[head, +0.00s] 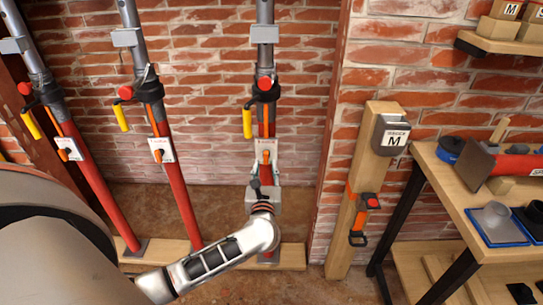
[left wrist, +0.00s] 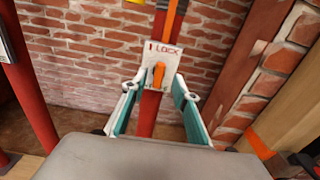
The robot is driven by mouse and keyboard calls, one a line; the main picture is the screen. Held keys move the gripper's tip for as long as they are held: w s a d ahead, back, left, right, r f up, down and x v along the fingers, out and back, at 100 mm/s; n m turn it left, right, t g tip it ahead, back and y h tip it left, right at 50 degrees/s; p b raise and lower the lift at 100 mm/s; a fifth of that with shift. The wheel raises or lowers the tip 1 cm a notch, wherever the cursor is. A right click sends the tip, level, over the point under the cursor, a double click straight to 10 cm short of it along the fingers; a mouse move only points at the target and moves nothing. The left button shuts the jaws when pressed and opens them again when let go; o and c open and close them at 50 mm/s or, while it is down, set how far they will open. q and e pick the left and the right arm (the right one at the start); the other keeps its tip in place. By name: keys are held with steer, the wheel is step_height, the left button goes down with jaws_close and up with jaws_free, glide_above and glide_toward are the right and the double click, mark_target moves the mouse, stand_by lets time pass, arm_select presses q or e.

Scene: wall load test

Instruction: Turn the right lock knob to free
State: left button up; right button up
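The right lock knob (head: 265,157) is a small orange lever on a white plate, fixed to the red lower tube of the right prop. In the left wrist view the orange knob (left wrist: 158,75) stands nearly upright in the middle of the plate (left wrist: 170,54). "LOCK" is printed at the plate's top; lettering at its lower edge is partly hidden by the knob and fingers. My left gripper (head: 265,184) is open in front of the prop, just below the plate. Its two teal-padded fingers (left wrist: 157,92) flank the tube with nothing between their pads that I can see gripped. My right gripper is not in view.
Two more red props (head: 172,185) (head: 90,185) with similar orange knobs stand to the left. A brick wall is behind.

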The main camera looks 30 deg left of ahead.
mark_target(266, 157)
arm_select(q)
steer(key=x, duration=0.6)
steer(key=shift+w+a, duration=0.15)
steer(key=shift+w, duration=0.1)
jaws_close()
